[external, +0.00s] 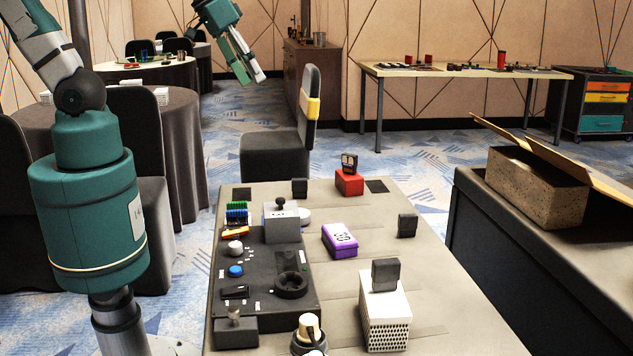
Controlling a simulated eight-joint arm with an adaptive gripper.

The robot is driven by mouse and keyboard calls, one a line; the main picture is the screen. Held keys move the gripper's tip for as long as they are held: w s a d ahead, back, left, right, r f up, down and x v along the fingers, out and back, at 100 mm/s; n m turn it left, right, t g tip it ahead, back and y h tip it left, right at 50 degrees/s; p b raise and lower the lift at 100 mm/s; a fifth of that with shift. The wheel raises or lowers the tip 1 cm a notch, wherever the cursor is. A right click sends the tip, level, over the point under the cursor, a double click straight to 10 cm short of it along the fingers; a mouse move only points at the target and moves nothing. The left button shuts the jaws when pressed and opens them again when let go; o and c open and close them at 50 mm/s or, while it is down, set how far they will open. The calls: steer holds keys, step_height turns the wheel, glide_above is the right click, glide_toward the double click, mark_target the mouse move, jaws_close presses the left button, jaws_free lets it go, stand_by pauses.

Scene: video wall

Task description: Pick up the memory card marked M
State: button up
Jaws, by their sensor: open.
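I cannot make out a letter M on anything on the table (437,315), so the memory card marked M cannot be told apart. Small blue and green upright pieces (237,212) stand at the far left of the table, with an orange piece (235,232) just in front of them; these may be cards, but their markings are too small to read. My gripper (252,77) is open and empty, high up at the top of the external view, away from the table and pointing down.
A black control panel (262,262) with a grey joystick box (281,222) fills the table's left side. A purple box (340,241), a red box (349,182), a white perforated box (387,322) and black blocks stand right of it. A chair (275,155) stands behind.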

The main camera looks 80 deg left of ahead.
steer(key=w+a+f+n+g+b, duration=0.3)
steer(key=w+f+n, duration=0.5)
steer(key=f, duration=0.5)
steer(key=n+g+b, duration=0.2)
steer(key=n+b, duration=0.1)
steer(key=n, duration=0.2)
glide_above(300, 179)
step_height(300, 179, down, 14)
steer(key=shift+s+r, duration=0.15)
steer(key=shift+a+f+g, duration=0.1)
steer(key=shift+f+g, duration=0.2)
steer(key=shift+f, duration=0.15)
steer(key=shift+f+b, duration=0.35)
steer(key=shift+f, duration=0.95)
steer(key=shift+f, duration=0.15)
steer(key=shift+f+b, duration=0.95)
steer(key=shift+f, duration=1.5)
